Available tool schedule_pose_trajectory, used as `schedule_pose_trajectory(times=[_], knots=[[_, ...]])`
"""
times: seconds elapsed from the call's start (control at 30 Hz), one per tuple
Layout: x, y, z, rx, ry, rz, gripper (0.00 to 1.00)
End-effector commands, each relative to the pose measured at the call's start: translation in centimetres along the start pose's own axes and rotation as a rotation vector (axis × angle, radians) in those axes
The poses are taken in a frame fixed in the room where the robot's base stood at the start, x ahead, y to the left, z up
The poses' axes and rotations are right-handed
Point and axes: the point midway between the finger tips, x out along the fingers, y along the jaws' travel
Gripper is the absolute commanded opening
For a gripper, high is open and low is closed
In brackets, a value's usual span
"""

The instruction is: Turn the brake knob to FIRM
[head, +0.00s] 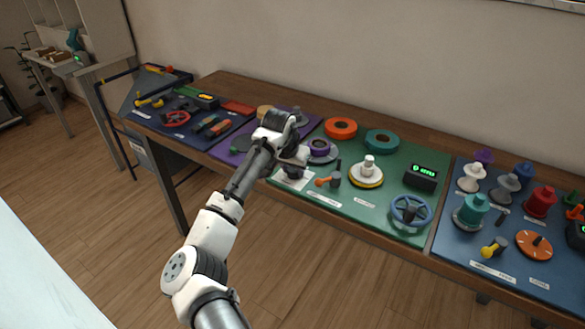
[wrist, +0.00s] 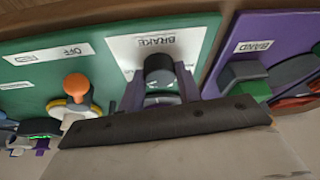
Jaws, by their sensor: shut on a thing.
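The brake knob (wrist: 158,68) is a dark round knob on a white plate (wrist: 125,50) marked BRAKE, upside down in the wrist view. My gripper (wrist: 160,92) has one finger on each side of the knob and is shut on it. In the head view my gripper (head: 292,164) is over the front left of the green board, with the white brake plate (head: 296,180) partly showing beneath it. The small print on the plate, including any FIRM mark, cannot be read. I cannot tell which setting the knob points to.
On the green board (head: 385,205), an orange-handled lever (head: 328,181), a white and yellow disc (head: 367,175), a display box (head: 421,178) and a blue handwheel (head: 411,211) stand to the right. A purple spool (head: 320,149) stands close behind my gripper. The purple board lies left.

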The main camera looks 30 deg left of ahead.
Motion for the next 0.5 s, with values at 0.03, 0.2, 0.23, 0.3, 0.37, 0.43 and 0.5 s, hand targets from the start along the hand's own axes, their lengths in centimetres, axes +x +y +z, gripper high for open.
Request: schedule_pose_trajectory(times=[0.03,0.2,0.23,0.3,0.37,0.43,0.5], knots=[[-0.02,0.02,-0.01,0.0,0.0,0.0,0.11],[-0.05,0.07,-0.05,-0.01,0.001,-0.002,0.11],[-0.05,0.12,-0.05,-0.015,0.001,-0.003,0.11],[-0.1,0.18,-0.08,-0.03,0.0,-0.009,0.11],[-0.1,0.25,-0.09,-0.05,0.0,-0.015,0.11],[-0.14,0.32,-0.1,-0.079,-0.001,-0.026,0.11],[-0.2,0.38,-0.14,-0.116,0.0,-0.04,0.11]])
